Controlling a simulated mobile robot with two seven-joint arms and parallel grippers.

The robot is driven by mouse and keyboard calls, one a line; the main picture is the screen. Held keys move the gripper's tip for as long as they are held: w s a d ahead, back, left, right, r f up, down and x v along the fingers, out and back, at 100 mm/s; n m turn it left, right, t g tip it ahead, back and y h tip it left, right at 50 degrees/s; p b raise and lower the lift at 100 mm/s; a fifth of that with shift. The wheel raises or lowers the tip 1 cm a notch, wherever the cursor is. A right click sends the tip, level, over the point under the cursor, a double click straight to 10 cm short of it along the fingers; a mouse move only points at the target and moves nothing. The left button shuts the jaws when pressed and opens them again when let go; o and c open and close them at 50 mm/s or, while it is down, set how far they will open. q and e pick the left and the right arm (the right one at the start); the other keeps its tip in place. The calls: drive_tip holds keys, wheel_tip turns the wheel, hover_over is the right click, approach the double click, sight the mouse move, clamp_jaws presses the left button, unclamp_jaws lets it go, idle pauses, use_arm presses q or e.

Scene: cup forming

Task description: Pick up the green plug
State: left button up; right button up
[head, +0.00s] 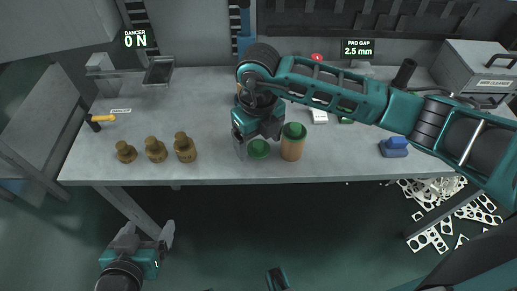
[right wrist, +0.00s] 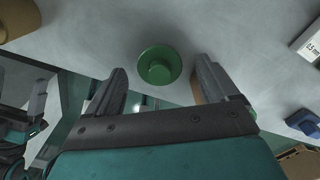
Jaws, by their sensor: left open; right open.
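The green plug (head: 258,149) stands near the front edge of the grey worktable, a round flange with a smaller knob on top. It also shows in the right wrist view (right wrist: 159,67), between and just beyond the fingertips. My right gripper (right wrist: 160,75) is open and empty, one finger on each side of the plug, with a gap to both. In the head view my right gripper (head: 257,140) hangs over the plug and partly hides the area behind it. My left gripper (head: 152,241) is open and empty, low in front of the table.
A tan cylinder (head: 292,149) with a green top stands close right of the plug. Three brass pieces (head: 156,150) stand to the left. A blue block (head: 394,147) lies to the right. A yellow-handled tool (head: 102,118) lies far left. Scrap (head: 431,238) litters the floor at right.

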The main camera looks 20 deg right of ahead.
drive_tip(key=shift+f, duration=0.7)
drive_tip(key=shift+c, duration=0.2)
drive_tip(key=c, duration=1.1)
drive_tip(key=shift+r, duration=0.15)
